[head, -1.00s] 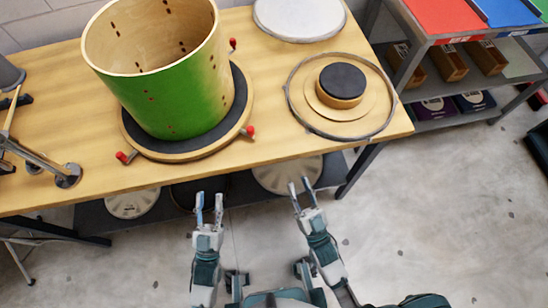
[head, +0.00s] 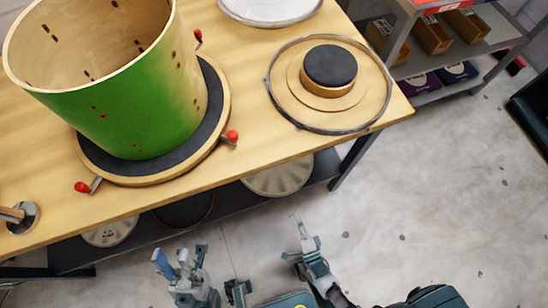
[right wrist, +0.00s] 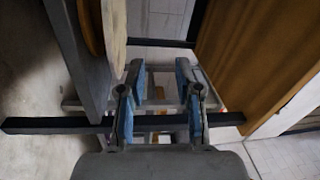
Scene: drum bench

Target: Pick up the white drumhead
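The white drumhead (head: 270,7) lies flat at the back edge of the bench in the head view, cut off by the top of the picture. My left gripper (head: 181,252) is open and empty in front of the bench, low in the head view. My right gripper (head: 291,240) is also in front of the bench, to the right of the left one. The right wrist view shows its fingers (right wrist: 159,72) spread apart with nothing between them. Both grippers are well apart from the drumhead.
A green drum shell (head: 130,100) stands on a round dark pad with red-knobbed clamps. A metal hoop (head: 375,126) lies around a wooden disc with a black-topped block (head: 330,66). Pale discs (head: 278,178) lie on the under-shelf. A shelf rack (head: 470,62) stands at right.

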